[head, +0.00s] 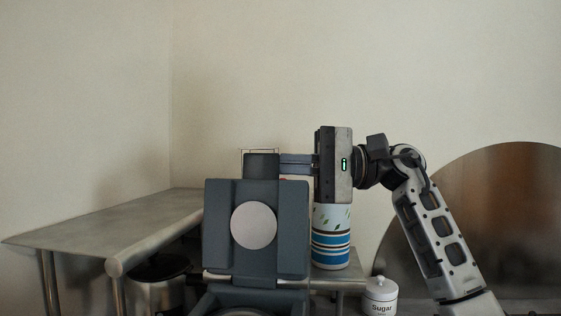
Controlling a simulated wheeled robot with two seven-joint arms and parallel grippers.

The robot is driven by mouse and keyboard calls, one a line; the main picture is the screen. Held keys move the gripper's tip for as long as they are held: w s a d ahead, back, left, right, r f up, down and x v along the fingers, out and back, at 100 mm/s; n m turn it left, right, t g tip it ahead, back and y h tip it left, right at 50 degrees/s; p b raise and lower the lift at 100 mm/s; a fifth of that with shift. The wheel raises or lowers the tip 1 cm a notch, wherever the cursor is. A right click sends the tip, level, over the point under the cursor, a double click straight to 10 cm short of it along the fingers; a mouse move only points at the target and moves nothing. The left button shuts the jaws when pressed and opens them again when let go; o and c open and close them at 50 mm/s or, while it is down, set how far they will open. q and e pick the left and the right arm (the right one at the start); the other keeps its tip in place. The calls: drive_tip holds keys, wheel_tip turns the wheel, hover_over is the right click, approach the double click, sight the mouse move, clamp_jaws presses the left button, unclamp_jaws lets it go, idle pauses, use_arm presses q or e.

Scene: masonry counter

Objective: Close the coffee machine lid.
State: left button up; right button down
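The coffee machine lid (222,235) is a blue-grey panel with a pale round disc on it. It stands raised, nearly upright, above the dark machine body (250,302), most of which is below the picture's edge. My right gripper (280,164) comes in from the right, its fingers pointing left near the lid's top edge. The finger ends overlap a dark block above the lid, so their opening and any contact with the lid cannot be told. My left gripper is not in view.
A striped blue and white canister (332,245) stands directly below my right gripper's body. A white sugar jar (380,297) is to its right. A metal table (120,228) with a dark-topped pot (158,283) is at left. A large round brown panel (490,225) is at right.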

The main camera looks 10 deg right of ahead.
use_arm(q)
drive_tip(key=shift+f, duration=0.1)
use_arm(e)
drive_tip(key=shift+s, duration=0.2)
